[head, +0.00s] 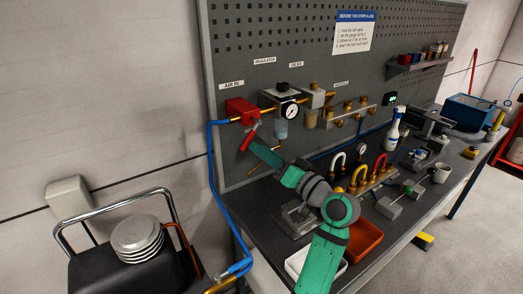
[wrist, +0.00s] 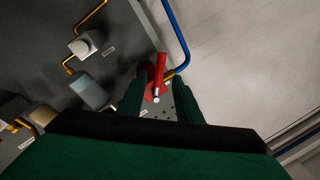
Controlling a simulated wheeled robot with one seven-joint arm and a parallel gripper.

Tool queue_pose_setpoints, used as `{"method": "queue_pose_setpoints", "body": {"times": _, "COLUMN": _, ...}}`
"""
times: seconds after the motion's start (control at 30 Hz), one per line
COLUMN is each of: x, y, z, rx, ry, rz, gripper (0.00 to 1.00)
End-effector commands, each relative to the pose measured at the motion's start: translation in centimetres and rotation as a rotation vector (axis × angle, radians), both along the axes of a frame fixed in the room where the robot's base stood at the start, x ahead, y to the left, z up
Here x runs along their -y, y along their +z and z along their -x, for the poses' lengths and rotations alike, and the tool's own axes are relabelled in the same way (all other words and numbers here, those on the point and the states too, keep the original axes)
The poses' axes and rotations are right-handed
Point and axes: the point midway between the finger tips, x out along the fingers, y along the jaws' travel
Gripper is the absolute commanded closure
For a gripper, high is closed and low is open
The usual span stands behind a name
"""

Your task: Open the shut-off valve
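The shut-off valve (head: 240,109) is a red block on the pegboard at the left, under the AIR IN label, with the blue hose joining it. Its red lever (head: 250,136) hangs down, slanting to the lower left. My gripper (head: 254,147) is close to the lever's lower part. In the wrist view the red lever (wrist: 160,68) shows between the two green fingers of my gripper (wrist: 160,100). The fingers are apart, with gaps on both sides of the lever. I cannot tell how deep the lever sits between them.
The regulator with a gauge (head: 291,111) and the brass manifold (head: 347,114) are right of the valve. A stool with stacked plates (head: 137,236) stands at the lower left.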

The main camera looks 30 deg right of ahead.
Motion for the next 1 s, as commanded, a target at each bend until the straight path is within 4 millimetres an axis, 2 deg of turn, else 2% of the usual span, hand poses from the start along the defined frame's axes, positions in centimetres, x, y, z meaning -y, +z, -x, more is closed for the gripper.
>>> {"method": "queue_pose_setpoints", "body": {"times": 0.07, "x": 0.0, "y": 0.0, "z": 0.0, "rx": 0.000, "ry": 0.000, "rz": 0.000, "gripper": 0.68}}
{"method": "queue_pose_setpoints", "body": {"times": 0.2, "x": 0.1, "y": -0.1, "z": 0.1, "rx": -0.008, "ry": 0.001, "rz": -0.023, "gripper": 0.99}}
{"method": "queue_pose_setpoints", "body": {"times": 0.37, "x": 0.8, "y": -0.5, "z": 0.9, "rx": -0.066, "ry": 0.007, "rz": -0.191, "gripper": 1.00}}
{"method": "queue_pose_setpoints", "body": {"times": 0.8, "x": 3.6, "y": -2.7, "z": 4.7, "rx": -0.311, "ry": 0.022, "rz": -1.041, "gripper": 1.00}}
{"method": "queue_pose_setpoints", "body": {"times": 1.0, "x": 4.5, "y": -3.4, "z": 6.1, "rx": -0.383, "ry": 0.025, "rz": -1.363, "gripper": 1.00}}
